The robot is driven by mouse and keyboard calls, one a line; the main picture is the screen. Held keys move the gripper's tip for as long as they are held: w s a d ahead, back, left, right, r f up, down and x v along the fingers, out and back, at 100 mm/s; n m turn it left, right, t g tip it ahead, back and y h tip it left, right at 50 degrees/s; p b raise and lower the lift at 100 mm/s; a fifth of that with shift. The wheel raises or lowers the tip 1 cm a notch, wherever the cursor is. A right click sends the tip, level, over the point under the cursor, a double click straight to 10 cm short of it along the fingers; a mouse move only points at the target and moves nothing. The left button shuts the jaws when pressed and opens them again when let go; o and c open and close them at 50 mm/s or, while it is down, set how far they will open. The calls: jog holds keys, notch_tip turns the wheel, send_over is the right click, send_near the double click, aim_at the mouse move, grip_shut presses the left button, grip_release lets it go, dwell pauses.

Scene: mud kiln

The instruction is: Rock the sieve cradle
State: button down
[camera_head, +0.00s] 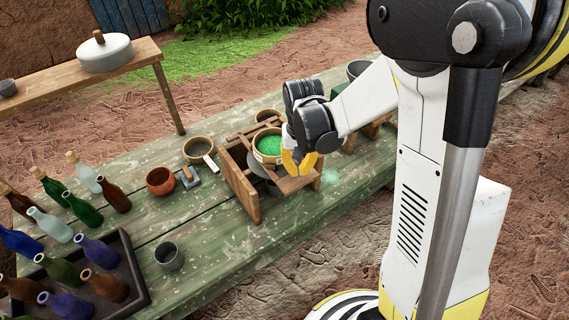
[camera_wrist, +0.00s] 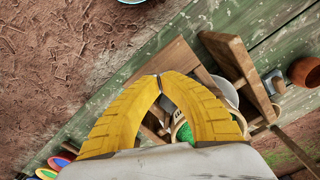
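The wooden sieve cradle (camera_head: 241,187) stands on the green plank table, and it also shows in the wrist view (camera_wrist: 238,65). A round sieve (camera_head: 268,146) with green powder sits in its top; in the wrist view the sieve (camera_wrist: 183,132) is partly hidden by my fingers. A grey bowl (camera_head: 262,168) shows below the sieve. My gripper (camera_head: 298,170) is over the cradle's right front part.
Several bottles stand at the left, some in a dark tray (camera_head: 137,269). A cup (camera_head: 169,256), an orange pot (camera_head: 160,181), a small tool (camera_head: 191,177) and a round bowl (camera_head: 198,150) lie left of the cradle.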

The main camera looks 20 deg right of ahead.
aim_at(298, 178)
notch_tip(298, 178, down, 6)
jog(key=b, duration=0.4)
jog(key=shift+r+b, duration=0.1)
jog(key=shift+b, duration=0.3)
jog(key=shift+r, duration=0.2)
notch_tip(298, 178, up, 7)
jog(key=p, duration=0.4)
jog(key=shift+f+p, duration=0.2)
jog(key=shift+p, duration=0.2)
jog(key=shift+f, duration=0.15)
notch_tip(298, 178, down, 7)
jog(key=b, duration=0.6)
jog(key=shift+b, duration=0.3)
notch_tip(298, 178, up, 7)
jog(key=p, duration=0.5)
